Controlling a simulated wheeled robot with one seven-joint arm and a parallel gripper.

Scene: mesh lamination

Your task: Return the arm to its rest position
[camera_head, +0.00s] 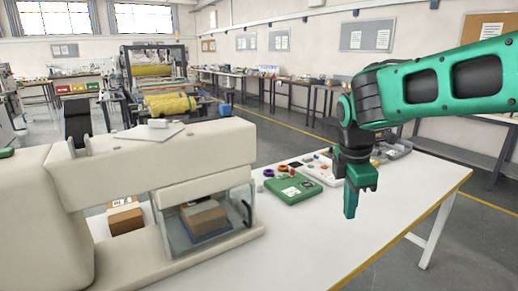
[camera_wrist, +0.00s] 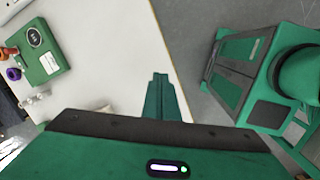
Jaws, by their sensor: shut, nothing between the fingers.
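My gripper (camera_head: 350,207) is green and hangs pointing down above the right part of the white table (camera_head: 400,200). My arm reaches in from the right edge of the head view. In the wrist view my gripper's fingers (camera_wrist: 160,85) are together, with nothing between them. The fingertips are over the table near its edge, apart from any object. In the head view, a green box (camera_head: 292,190) lies on the table to the left of my gripper; it also shows at the upper left of the wrist view (camera_wrist: 38,50).
A large cream machine (camera_head: 150,165) with a clear-sided chamber holding a brown box (camera_head: 203,216) stands on the table's left. A brown carton (camera_head: 125,216) sits behind it. Small coloured parts and trays lie behind my gripper. The table's front right is bare.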

